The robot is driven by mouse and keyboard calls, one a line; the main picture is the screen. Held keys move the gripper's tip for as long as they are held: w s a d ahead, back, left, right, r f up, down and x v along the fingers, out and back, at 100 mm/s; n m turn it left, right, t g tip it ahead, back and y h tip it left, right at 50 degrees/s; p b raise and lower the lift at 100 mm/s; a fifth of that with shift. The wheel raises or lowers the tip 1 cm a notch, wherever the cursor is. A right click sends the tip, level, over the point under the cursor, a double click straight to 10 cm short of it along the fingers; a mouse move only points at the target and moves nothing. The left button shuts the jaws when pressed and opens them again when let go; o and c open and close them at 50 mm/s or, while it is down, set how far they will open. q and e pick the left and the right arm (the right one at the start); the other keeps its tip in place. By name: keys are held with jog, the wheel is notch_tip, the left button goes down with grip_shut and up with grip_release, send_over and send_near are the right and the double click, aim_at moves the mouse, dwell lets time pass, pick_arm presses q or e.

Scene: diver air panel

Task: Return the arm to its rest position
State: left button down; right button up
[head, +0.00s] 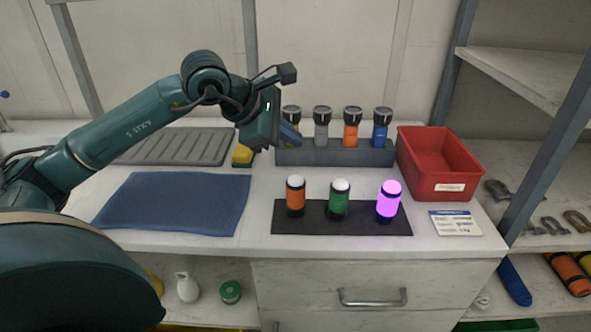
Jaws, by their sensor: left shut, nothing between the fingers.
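My left arm reaches in from the left over the bench (300,245). Its gripper (290,135) is shut and empty, raised at the left end of a grey rack (335,153). It partly hides the leftmost dark-capped torch (291,113); I cannot tell whether they touch. Grey (321,130), orange (351,132) and blue (381,133) torches stand upright beside it in the rack. My right gripper is not in view.
On a black mat (315,228) stand an orange lamp (295,197), a green lamp (339,201) and a glowing purple lamp (388,203). A red bin (440,175), a card (455,223), a blue cloth (180,203), a ribbed grey mat (178,146) and a yellow sponge (243,155) surround them.

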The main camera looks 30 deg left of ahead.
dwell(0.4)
